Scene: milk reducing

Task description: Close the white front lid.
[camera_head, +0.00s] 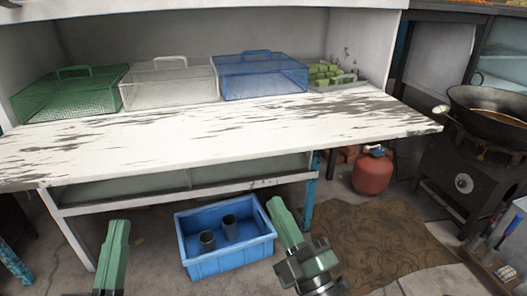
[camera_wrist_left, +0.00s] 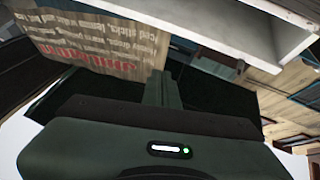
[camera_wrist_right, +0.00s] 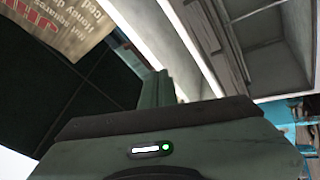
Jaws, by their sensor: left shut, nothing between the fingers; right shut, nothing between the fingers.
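The white front lid (camera_head: 190,135) appears to be the long, worn white board with dark scuffs, lying flat and folded out in front of the stall's shelf. Its near edge overhangs toward me. My left gripper (camera_head: 120,228) is shut and empty, low in front of the board and below its left half. My right gripper (camera_head: 277,205) is shut and empty, below the board's near edge, just right of the blue crate. Neither gripper touches the board. The shut fingers also show in the left wrist view (camera_wrist_left: 161,88) and the right wrist view (camera_wrist_right: 156,88).
Green (camera_head: 70,93), white (camera_head: 170,85) and blue (camera_head: 260,77) mesh baskets and a tray of green pieces (camera_head: 330,76) stand behind the board. A blue crate (camera_head: 200,264) sits on the floor. A red gas bottle (camera_head: 372,174) and a wok (camera_head: 490,118) are at right.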

